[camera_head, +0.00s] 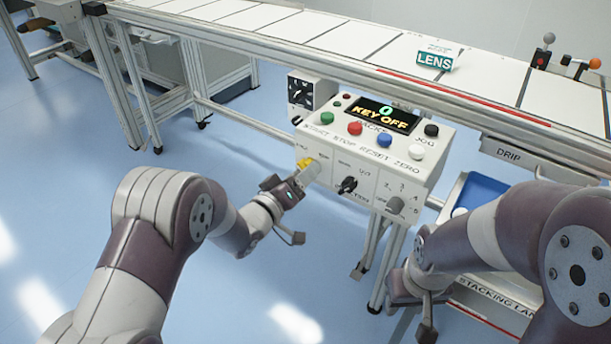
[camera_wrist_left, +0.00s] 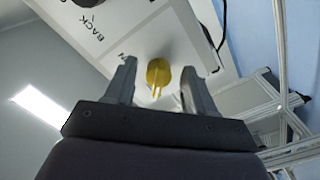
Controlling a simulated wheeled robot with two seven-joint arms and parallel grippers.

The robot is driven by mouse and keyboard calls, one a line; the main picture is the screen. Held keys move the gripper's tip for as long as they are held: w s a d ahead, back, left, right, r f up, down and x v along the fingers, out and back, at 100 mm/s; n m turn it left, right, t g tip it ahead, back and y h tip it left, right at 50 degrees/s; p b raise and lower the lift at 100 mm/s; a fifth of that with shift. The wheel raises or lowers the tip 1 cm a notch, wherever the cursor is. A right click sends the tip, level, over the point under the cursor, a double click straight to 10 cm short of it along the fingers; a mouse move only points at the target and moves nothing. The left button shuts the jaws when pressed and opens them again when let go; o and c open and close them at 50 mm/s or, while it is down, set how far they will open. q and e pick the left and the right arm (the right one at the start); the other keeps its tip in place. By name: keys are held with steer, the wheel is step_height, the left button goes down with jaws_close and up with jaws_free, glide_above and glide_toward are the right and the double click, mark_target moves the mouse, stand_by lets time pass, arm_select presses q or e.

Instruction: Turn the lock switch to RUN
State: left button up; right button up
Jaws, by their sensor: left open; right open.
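The control box (camera_head: 345,165) stands in front of the conveyor. Its screen (camera_head: 383,114) reads "0" and "KEY OFF". A yellow key-like switch (camera_head: 304,162) sits at the left of its lower front face, partly hidden by my left gripper (camera_head: 303,174). In the left wrist view the yellow switch (camera_wrist_left: 158,72) shows between the two open fingers, with a gap on each side. Only part of a label shows near it. My right gripper (camera_head: 418,300) is low at the right, away from the box, its jaws hard to see.
A black selector knob (camera_head: 347,185) and a grey knob (camera_head: 395,205) are right of the yellow switch. Several coloured buttons line the sloped top, including a red one (camera_head: 355,128). A blue tray (camera_head: 482,192) is at the right. The conveyor (camera_head: 330,35) runs behind.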

arm_select(q)
steer(key=shift+w+d, duration=0.35)
steer(key=shift+w, duration=0.2)
steer(key=c, duration=1)
steer(key=shift+m, duration=0.3)
steer(key=m+b, duration=0.1)
steer(key=m, duration=0.3)
steer(key=shift+a+f, duration=0.1)
steer(key=m+b, duration=0.1)
steer(key=m, duration=0.4)
steer(key=shift+w+a+f+b, duration=0.1)
steer(key=shift+b, duration=0.2)
steer(key=m+b, duration=0.1)
steer(key=m, duration=0.2)
steer(key=shift+a+m+b, duration=0.1)
steer(key=shift+m+b, duration=0.2)
steer(key=shift+w+m+b, duration=0.15)
steer(key=shift+m+b, duration=1)
steer(key=shift+m, duration=1.15)
steer(key=shift+a, duration=0.1)
